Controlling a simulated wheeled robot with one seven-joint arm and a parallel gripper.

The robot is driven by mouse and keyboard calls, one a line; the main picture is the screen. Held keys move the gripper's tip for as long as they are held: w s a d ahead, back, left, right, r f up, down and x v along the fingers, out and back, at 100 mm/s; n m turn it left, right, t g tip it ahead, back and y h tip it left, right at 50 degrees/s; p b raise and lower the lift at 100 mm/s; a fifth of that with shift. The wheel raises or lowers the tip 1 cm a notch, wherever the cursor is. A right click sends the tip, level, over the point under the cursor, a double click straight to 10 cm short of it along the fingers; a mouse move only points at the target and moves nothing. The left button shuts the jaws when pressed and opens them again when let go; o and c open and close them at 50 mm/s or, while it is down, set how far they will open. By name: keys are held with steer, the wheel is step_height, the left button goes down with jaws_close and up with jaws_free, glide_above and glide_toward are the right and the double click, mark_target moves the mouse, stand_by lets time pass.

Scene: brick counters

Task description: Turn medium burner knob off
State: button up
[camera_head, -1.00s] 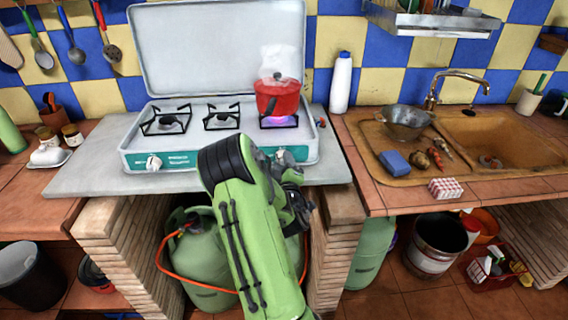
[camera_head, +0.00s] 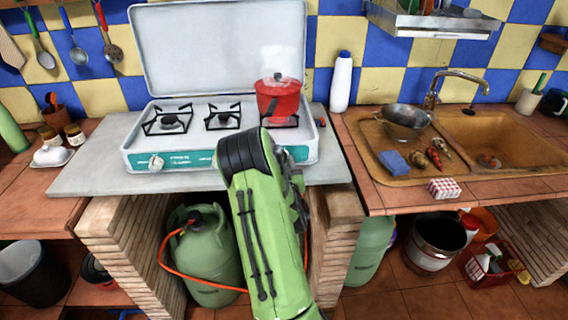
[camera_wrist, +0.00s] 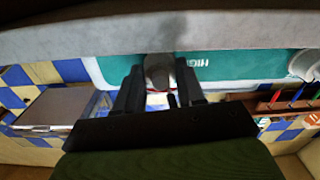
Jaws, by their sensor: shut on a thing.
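The stove (camera_head: 130,158) has a white top, a teal front panel and a raised lid. Its left knob (camera_head: 157,162) shows in the head view, and a white knob also shows at the right of the wrist view (camera_wrist: 304,65). In the wrist view my gripper (camera_wrist: 158,76) is shut on a pale knob (camera_wrist: 157,66) at the teal panel. In the head view my green arm hides this knob and my fingertips. A red pot (camera_head: 278,99) stands on the right burner, with no flame visible under it.
Two empty burners (camera_head: 170,121) are to the left of the pot. A white bottle (camera_head: 341,84) stands right of the stove. The sink (camera_head: 500,137) is further right. A green gas bottle (camera_head: 205,255) stands below, between brick pillars.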

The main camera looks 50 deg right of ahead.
steer(key=shift+f+m, duration=0.2)
steer(key=shift+m, duration=0.5)
steer(key=shift+a, duration=0.1)
steer(key=o, duration=1)
steer(key=shift+r, duration=0.1)
steer(key=shift+o, duration=0.2)
